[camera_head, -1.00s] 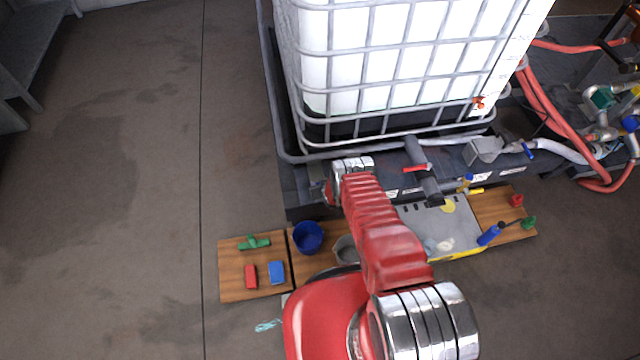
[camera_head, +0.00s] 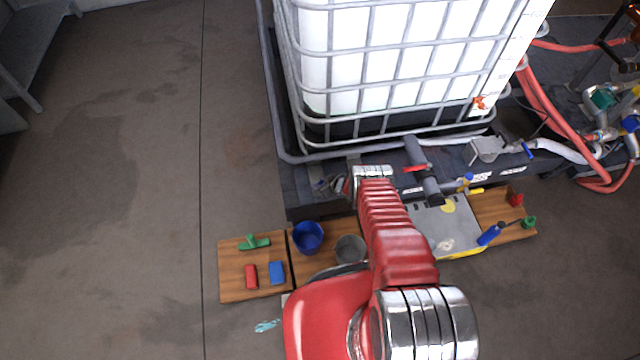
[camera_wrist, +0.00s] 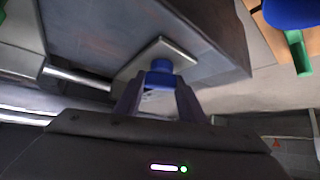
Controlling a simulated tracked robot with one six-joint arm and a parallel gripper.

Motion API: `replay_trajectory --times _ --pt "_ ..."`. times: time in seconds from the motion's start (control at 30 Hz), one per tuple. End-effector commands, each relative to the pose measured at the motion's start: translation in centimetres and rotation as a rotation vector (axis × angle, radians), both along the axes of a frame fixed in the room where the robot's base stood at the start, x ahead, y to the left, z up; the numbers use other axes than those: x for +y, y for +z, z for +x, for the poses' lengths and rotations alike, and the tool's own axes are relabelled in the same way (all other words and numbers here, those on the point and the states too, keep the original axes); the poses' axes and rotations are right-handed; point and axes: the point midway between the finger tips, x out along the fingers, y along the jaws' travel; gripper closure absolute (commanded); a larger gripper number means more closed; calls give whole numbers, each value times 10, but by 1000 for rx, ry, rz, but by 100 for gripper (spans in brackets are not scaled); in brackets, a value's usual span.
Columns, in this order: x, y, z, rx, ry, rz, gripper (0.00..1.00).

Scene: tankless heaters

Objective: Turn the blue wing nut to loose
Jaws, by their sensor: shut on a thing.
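The blue wing nut (camera_wrist: 159,75) shows in the wrist view, in front of a pale square plate on a dark grey block. My gripper (camera_wrist: 158,92) has its two dark fingers on either side of the blue part and is shut on it. The fingers partly cover it, so its wings and exact angle cannot be made out. In the head view my red arm reaches to the dark base below the white tank, and the wing nut cannot be clearly picked out there.
Wooden boards in front hold a blue bucket (camera_head: 308,237), a grey bucket (camera_head: 350,249), red and blue blocks and a green piece (camera_head: 254,243). Red hoses (camera_head: 560,125) run at the right. Open floor lies left.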

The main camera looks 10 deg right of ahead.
Motion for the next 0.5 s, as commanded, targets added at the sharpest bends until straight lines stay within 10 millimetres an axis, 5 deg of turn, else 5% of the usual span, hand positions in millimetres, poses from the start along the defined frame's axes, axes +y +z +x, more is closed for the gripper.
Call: replay_trajectory --times 0.5 --pt "-1 1 1 -1 112 0 86"
